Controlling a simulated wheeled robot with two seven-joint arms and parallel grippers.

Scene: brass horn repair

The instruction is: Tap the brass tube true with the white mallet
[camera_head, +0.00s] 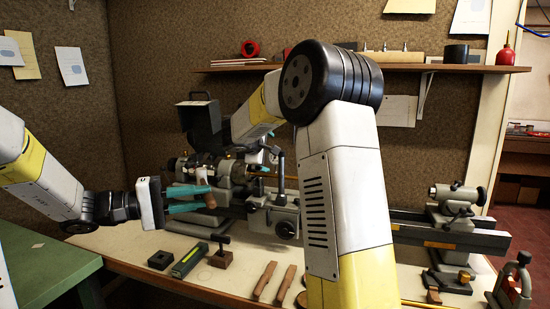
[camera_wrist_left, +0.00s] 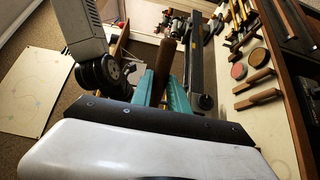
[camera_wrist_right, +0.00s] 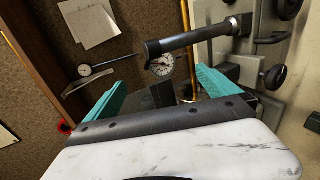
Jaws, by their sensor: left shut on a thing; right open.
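My left gripper (camera_head: 197,198) is shut on a brown wooden handle (camera_head: 210,201), in front of the lathe's left end. In the left wrist view the handle (camera_wrist_left: 163,60) stands between the teal fingers (camera_wrist_left: 164,88). I cannot make out a white mallet head on it. My right gripper (camera_head: 262,160) is at the lathe, partly hidden by the machine.
The lathe (camera_head: 420,232) fills the back of the bench, with its tailstock (camera_head: 455,200) at right. Wooden-handled tools (camera_head: 288,282), a black block (camera_head: 160,260) and a green box (camera_head: 189,260) lie in front. A shelf (camera_head: 400,68) is above.

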